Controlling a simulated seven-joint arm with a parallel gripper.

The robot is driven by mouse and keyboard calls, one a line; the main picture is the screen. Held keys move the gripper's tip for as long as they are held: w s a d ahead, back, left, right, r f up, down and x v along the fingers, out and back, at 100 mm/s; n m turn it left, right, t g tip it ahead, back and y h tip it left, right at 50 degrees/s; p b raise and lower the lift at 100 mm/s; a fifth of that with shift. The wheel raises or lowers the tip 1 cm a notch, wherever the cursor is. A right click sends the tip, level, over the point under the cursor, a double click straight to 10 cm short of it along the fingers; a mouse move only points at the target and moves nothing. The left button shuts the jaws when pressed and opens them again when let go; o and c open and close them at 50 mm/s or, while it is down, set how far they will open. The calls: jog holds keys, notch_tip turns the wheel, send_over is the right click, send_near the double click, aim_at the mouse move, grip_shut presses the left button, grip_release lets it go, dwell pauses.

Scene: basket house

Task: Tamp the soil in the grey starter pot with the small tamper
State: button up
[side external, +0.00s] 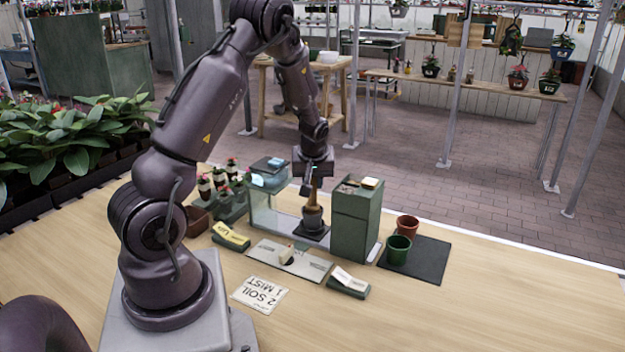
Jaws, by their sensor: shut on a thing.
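My gripper (313,181) points down at the middle of the table and is shut on a slim brown, wood-coloured tool, which looks like the small tamper (314,195). The tamper stands nearly upright, with its lower end at the mouth of a small dark grey pot (313,219), which looks like the starter pot. The pot stands on a dark square base (311,233) between a glass-sided case and a green box. The soil and the tamper's foot are hidden or too small to make out, so I cannot tell whether they touch.
The green box (354,225) stands close right of the pot, and the glass-sided case (274,207) close left. A red pot (408,226) and green pot (397,250) stand on a dark mat (430,258). A paper card (259,294) lies in front. The table's right front is clear.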

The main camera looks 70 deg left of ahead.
jog(key=shift+f, duration=0.75)
dwell(2.6)
jog(key=shift+r, duration=0.45)
jog(key=shift+f, duration=0.6)
dwell(1.4)
jog(key=shift+r, duration=0.15)
jog(key=shift+r, duration=0.4)
jog(key=shift+r, duration=3.55)
jog(key=shift+r, duration=0.1)
